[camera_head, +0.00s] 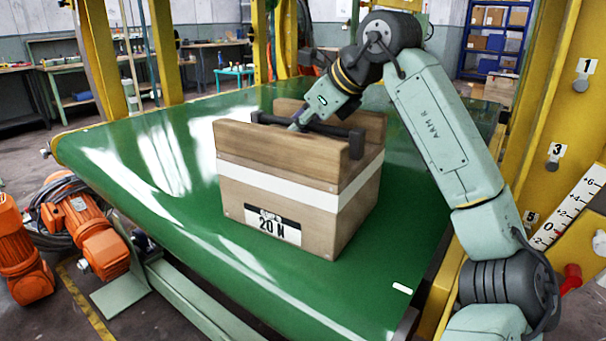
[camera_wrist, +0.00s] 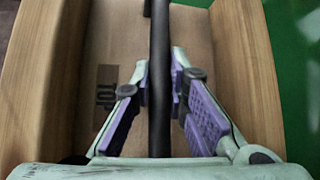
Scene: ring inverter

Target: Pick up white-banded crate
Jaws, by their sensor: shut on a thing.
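The white-banded crate (camera_head: 288,190) is a light wooden box with a white stripe around it and a "20 N" label on its front. It appears to sit upright on the green belt (camera_head: 110,170). A black bar handle (camera_head: 330,129) runs across its recessed top between two raised wooden sides. My gripper (camera_head: 300,122) reaches down from the upper right and is shut on this bar. In the wrist view, the purple-padded fingers of my gripper (camera_wrist: 161,62) lie on either side of the black bar (camera_wrist: 159,120). "TOP" is printed on the crate lid (camera_wrist: 108,85) below.
Yellow posts (camera_head: 103,60) stand behind the belt, and a yellow frame (camera_head: 560,90) with numbered hooks stands at the right. Orange motors (camera_head: 95,235) sit low at the left. The belt is clear to the left of the crate.

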